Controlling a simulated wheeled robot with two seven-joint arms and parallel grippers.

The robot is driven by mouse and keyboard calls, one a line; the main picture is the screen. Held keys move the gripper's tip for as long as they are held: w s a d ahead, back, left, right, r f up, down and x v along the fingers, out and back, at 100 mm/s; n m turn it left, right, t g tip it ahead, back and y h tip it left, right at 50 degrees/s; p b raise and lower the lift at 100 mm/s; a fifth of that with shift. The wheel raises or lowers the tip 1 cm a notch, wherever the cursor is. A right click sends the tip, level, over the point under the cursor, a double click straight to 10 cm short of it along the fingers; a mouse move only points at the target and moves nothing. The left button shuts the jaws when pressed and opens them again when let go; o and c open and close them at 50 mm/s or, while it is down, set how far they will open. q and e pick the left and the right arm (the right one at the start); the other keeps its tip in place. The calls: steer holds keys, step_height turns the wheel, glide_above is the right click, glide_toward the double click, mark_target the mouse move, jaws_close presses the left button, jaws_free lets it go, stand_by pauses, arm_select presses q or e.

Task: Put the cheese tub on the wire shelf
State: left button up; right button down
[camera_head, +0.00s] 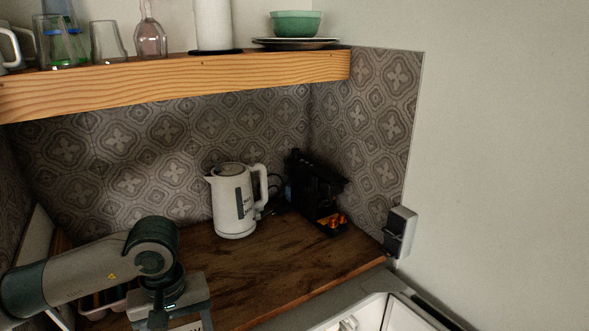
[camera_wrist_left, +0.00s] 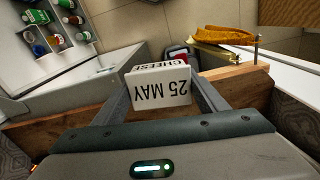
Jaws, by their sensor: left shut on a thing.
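The cheese tub (camera_wrist_left: 158,86) is a white block-shaped tub with "CHEESE" and "25 MAY" in dark print, upside down in the left wrist view. My left gripper (camera_wrist_left: 162,92) is shut on it, with one finger at each side. In the head view my left gripper (camera_head: 170,303) points down at the bottom left, over the front of the wooden counter. I cannot make out a wire shelf in either view. My right gripper is not in view.
A white kettle (camera_head: 234,203) and a black coffee machine (camera_head: 317,190) stand at the back of the counter (camera_head: 290,262). A wooden shelf (camera_head: 180,84) with glassware hangs above. An open white appliance (camera_head: 372,312) is at the front right. Bottles sit in white racks (camera_wrist_left: 60,42).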

arm_select(q)
steer(key=s+m, duration=0.2)
steer(key=m, duration=0.3)
steer(key=shift+s+d+f, duration=0.1)
steer(key=shift+s+d, duration=0.15)
steer(key=shift+s, duration=0.15)
stand_by(1.7)
